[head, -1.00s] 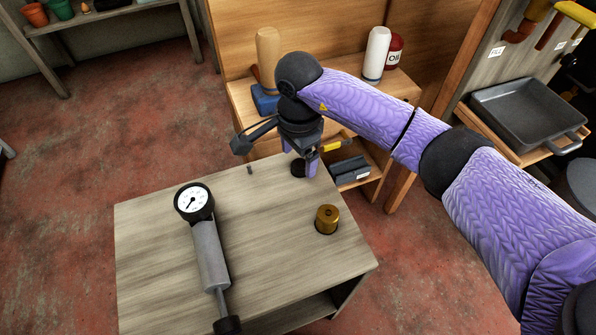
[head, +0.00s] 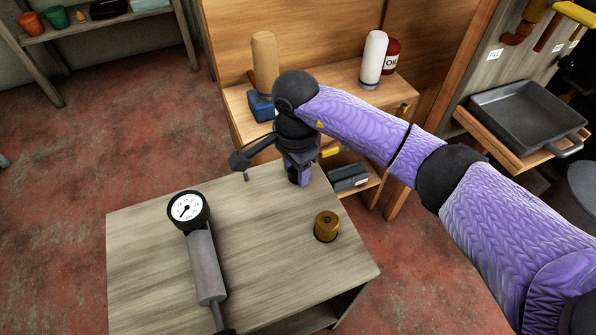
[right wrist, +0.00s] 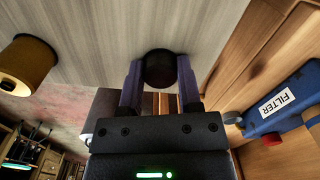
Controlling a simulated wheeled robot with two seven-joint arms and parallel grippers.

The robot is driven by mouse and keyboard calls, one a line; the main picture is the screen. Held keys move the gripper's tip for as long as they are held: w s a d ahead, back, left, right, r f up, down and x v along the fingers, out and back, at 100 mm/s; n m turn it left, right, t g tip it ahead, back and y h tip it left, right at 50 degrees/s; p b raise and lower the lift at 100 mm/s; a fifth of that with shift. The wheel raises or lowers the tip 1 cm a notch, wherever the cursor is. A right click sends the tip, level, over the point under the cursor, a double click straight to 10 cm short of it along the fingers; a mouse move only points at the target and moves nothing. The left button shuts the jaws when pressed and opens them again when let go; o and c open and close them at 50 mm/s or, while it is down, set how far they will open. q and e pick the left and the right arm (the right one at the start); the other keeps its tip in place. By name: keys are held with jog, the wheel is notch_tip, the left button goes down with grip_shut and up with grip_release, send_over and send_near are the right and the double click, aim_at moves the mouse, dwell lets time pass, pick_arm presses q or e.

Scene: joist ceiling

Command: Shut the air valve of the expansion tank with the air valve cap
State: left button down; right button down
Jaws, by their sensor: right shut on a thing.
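My right gripper (head: 299,180) points down at the far right corner of the wooden table. In the right wrist view its two purple fingers (right wrist: 159,85) are shut on a round black piece, which looks like the air valve cap (right wrist: 159,66). I cannot tell if the cap still touches the tabletop. A brass cylinder with a dark base (head: 326,225) stands upright near the table's right edge; it also shows in the right wrist view (right wrist: 25,65). I cannot pick out the expansion tank or its air valve for sure. My left gripper is not in view.
A gauge (head: 188,209) with a grey tube lies on the table (head: 150,260). Behind stands a shelf with a white bottle (head: 373,58), a red oil can (head: 391,58) and a blue filter box (right wrist: 283,102).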

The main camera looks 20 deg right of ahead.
jog(key=shift+r, duration=0.1)
jog(key=shift+r+p, duration=0.35)
jog(key=shift+r, duration=0.05)
notch_tip(320, 180, up, 5)
jog(key=p, duration=0.3)
jog(key=shift+f, duration=0.3)
jog(key=shift+d, duration=0.1)
